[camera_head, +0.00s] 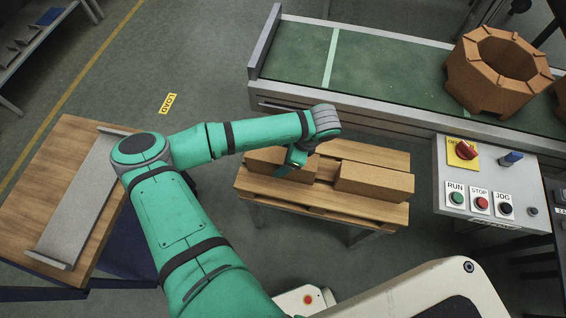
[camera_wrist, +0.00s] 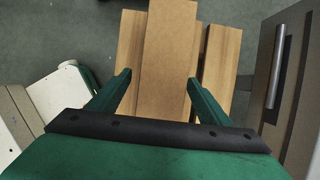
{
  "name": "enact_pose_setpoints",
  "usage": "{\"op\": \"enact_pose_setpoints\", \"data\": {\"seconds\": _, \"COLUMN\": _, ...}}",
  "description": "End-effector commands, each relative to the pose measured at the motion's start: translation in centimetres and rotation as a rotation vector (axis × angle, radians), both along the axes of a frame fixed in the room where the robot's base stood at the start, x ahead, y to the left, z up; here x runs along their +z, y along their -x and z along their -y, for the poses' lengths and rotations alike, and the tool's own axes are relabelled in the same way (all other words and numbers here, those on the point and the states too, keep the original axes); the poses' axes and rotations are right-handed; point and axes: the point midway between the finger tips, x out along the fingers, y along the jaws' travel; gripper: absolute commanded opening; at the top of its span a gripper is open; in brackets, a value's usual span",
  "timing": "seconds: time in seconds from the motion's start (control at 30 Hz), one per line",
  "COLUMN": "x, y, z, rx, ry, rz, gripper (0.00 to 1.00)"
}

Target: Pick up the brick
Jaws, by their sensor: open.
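Two long tan bricks lie on a wooden pallet-like stand (camera_head: 320,201) in the head view. My gripper (camera_head: 289,168) is down at the left brick (camera_head: 263,161) and hides part of it. The right brick (camera_head: 375,181) lies apart from it, towards the pallet's right end. In the wrist view, one brick (camera_wrist: 168,45) runs lengthwise up the picture. My gripper (camera_wrist: 158,83) is open, one finger on each side of this brick, with a visible gap at both. The near end of the brick is hidden behind the gripper's body.
A green conveyor (camera_head: 400,84) runs behind the pallet and carries a large brown octagonal block (camera_head: 495,72). A control box with buttons (camera_head: 485,185) stands right of the pallet. A wooden table with a grey tray (camera_head: 82,205) is at left. Floor between table and pallet is open.

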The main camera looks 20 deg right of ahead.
Motion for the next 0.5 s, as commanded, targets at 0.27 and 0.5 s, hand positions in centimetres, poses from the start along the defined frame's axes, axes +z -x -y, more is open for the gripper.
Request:
{"op": "enact_pose_setpoints", "data": {"seconds": 0.27, "x": -3.2, "y": -1.0, "z": -1.3, "rx": 0.004, "ry": -0.001, "rz": 0.0, "gripper": 0.72}}
{"op": "enact_pose_setpoints", "data": {"seconds": 0.5, "x": -3.6, "y": -1.1, "z": -1.3, "rx": 0.001, "ry": 0.0, "rz": 0.0, "gripper": 0.72}}
